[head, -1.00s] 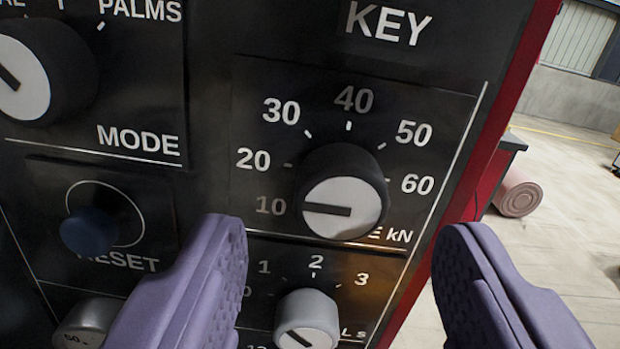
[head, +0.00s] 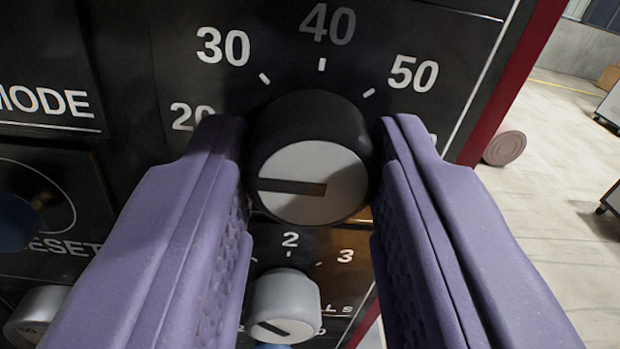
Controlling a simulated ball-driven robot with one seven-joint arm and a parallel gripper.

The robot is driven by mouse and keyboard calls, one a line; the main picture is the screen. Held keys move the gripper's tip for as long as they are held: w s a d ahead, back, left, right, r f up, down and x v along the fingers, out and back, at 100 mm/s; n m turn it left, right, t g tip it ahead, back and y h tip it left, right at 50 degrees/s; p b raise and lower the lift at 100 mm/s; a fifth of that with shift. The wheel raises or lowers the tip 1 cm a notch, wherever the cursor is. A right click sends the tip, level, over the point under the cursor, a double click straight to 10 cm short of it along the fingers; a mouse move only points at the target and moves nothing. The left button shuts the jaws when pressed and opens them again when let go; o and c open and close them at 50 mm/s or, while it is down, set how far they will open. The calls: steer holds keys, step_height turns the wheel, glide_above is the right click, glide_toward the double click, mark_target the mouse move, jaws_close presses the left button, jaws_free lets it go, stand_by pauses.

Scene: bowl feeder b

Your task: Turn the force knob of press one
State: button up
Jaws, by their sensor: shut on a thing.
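The force knob (head: 312,182) is black with a light grey face and a dark pointer bar. It sits on the black panel under a dial marked 20, 30, 40 and 50. Its pointer bar lies nearly level, with one end at the left edge of the face. My gripper (head: 311,150) has its two purple padded fingers on either side of the knob, shut on it. The fingers hide the lower dial numbers on both sides.
A smaller grey knob (head: 283,306) with marks 2 and 3 sits just below, between my fingers. A blue reset button (head: 18,222) is at the left, with another grey knob (head: 36,314) below it. The panel's red edge (head: 505,85) is at the right, with open floor beyond.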

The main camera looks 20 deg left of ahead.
steer(key=m+b, duration=0.3)
steer(key=b, duration=0.1)
steer(key=shift+f+m, duration=0.2)
steer(key=shift+m, duration=0.2)
steer(key=m+b, duration=0.8)
steer(key=m, duration=0.1)
steer(key=shift+r+m, duration=0.1)
steer(key=shift+m, duration=0.3)
steer(key=shift+r+m+g+b, duration=0.1)
steer(key=shift+m+g+b, duration=0.2)
steer(key=shift+m+b, duration=1.15)
steer(key=shift+m+p, duration=0.4)
steer(key=shift+m, duration=0.15)
steer(key=o, duration=1)
steer(key=shift+o, duration=0.2)
steer(key=shift+s+d, duration=0.1)
